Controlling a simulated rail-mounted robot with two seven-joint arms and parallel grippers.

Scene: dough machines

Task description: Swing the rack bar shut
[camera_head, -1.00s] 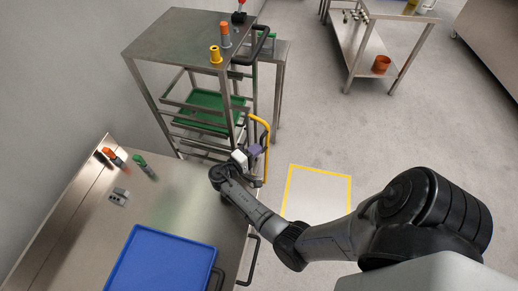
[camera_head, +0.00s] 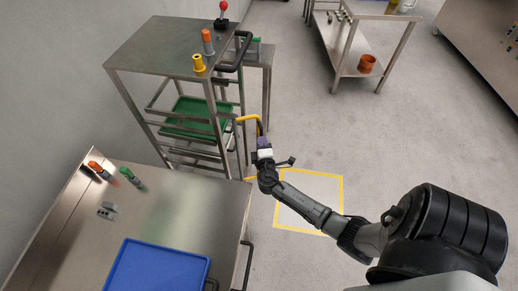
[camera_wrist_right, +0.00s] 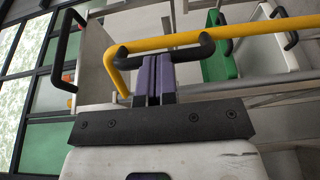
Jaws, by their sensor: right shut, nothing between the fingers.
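The yellow rack bar (camera_head: 250,118) sticks out from the front upright of the steel rack (camera_head: 213,110). My right gripper (camera_head: 264,143) is at the bar's outer end and hides part of it. In the right wrist view, the yellow bar (camera_wrist_right: 180,41) runs across above the shut purple fingers (camera_wrist_right: 153,76), with a black handle piece (camera_wrist_right: 206,46) along it. The fingertips are close to the bar and black handle; I cannot tell whether they touch. Nothing is between the fingers. My left gripper is not in view.
A green tray (camera_head: 192,113) sits in the rack. A steel counter (camera_head: 170,205) with a blue tray (camera_head: 160,268) is in front. Floor with a yellow-outlined square (camera_head: 325,187) lies to the right. A wheeled table (camera_head: 362,45) stands farther back.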

